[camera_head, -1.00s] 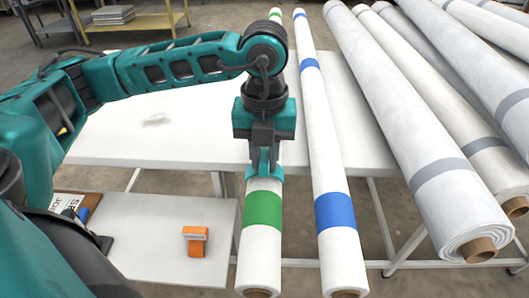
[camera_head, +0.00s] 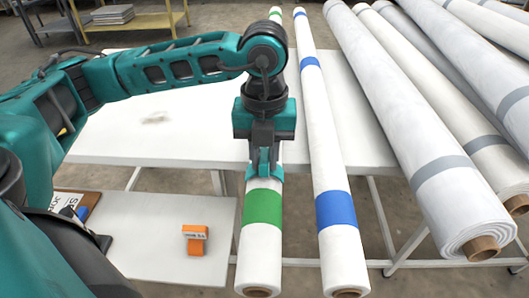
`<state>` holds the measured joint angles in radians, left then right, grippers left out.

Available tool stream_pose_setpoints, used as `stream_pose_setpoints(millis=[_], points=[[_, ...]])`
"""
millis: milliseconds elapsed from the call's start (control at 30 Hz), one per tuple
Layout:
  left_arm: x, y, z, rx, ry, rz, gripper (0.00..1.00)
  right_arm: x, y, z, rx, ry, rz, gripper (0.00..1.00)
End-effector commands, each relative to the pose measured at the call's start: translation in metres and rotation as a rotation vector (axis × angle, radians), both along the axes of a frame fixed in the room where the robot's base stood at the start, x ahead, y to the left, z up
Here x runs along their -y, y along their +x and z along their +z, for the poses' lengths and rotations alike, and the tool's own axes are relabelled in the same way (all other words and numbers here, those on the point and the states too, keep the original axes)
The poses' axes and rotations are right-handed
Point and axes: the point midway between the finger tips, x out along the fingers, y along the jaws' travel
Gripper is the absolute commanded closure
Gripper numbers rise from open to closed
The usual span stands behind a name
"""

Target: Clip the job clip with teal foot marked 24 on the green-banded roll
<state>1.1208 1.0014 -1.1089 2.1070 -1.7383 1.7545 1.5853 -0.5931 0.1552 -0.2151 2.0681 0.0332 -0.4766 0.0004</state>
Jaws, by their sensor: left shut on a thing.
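The green-banded roll (camera_head: 262,240) is a long white roll lying lengthwise, with a wide green band near its front end. My left gripper (camera_head: 264,174) points down over this roll, just behind the green band. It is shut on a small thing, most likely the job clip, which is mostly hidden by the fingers. I cannot make out a number or tell whether the clip touches the roll. My right gripper is not in view.
A blue-banded roll (camera_head: 337,215) lies close on the right. Several larger grey-banded rolls (camera_head: 440,185) lie beyond it. An orange block with a printed label (camera_head: 195,239) stands on a low white side table (camera_head: 150,260) at lower left. The white table (camera_head: 140,135) is mostly clear.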

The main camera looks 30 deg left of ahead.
Motion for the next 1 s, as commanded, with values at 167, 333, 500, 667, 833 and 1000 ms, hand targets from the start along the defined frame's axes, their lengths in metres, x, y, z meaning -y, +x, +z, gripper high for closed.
stream_pose_setpoints(millis=[167,333,500,667,833,1000], points=[[0.0001,0.0001,-0.0018,0.000,0.000,0.000,1.00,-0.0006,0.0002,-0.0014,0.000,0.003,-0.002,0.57],[0.0001,0.0001,-0.0032,0.000,0.000,0.000,1.00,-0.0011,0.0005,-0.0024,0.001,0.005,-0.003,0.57],[0.0001,0.0001,-0.0046,0.000,0.000,0.000,1.00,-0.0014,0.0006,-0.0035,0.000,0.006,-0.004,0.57],[0.0002,0.0001,-0.0051,0.000,0.000,0.000,1.00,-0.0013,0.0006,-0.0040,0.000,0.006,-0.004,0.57],[0.0001,0.0001,-0.0050,0.000,0.000,0.000,1.00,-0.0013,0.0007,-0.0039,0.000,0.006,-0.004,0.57],[0.0001,0.0000,-0.0051,0.000,0.000,0.000,0.61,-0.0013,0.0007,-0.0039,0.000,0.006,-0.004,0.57]])
